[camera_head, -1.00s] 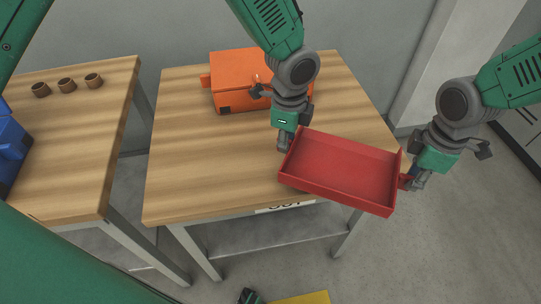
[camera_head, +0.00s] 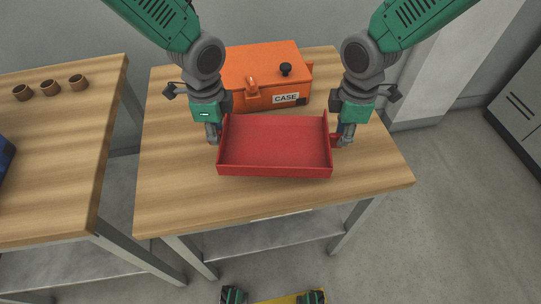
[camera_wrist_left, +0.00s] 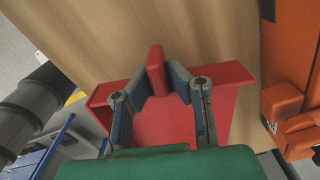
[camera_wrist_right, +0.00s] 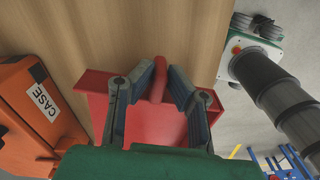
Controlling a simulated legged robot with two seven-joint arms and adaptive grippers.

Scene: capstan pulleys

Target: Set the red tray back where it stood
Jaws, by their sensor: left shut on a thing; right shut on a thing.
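The red tray (camera_head: 275,143) is an empty, shallow, open box over the middle of the wooden table, in front of the orange case. It looks about level; I cannot tell whether its base touches the table. My left gripper (camera_head: 213,138) is shut on the handle at the tray's left end, and the handle shows between the fingers in the left wrist view (camera_wrist_left: 156,70). My right gripper (camera_head: 346,138) is shut on the handle at the right end, seen between the fingers in the right wrist view (camera_wrist_right: 158,80).
The orange case (camera_head: 264,75) with a black knob stands close behind the tray. Bare table (camera_head: 180,190) lies in front and at both sides. A second table (camera_head: 60,150) at the left carries several small brown rings (camera_head: 50,88) and a blue object (camera_head: 4,153) at its edge.

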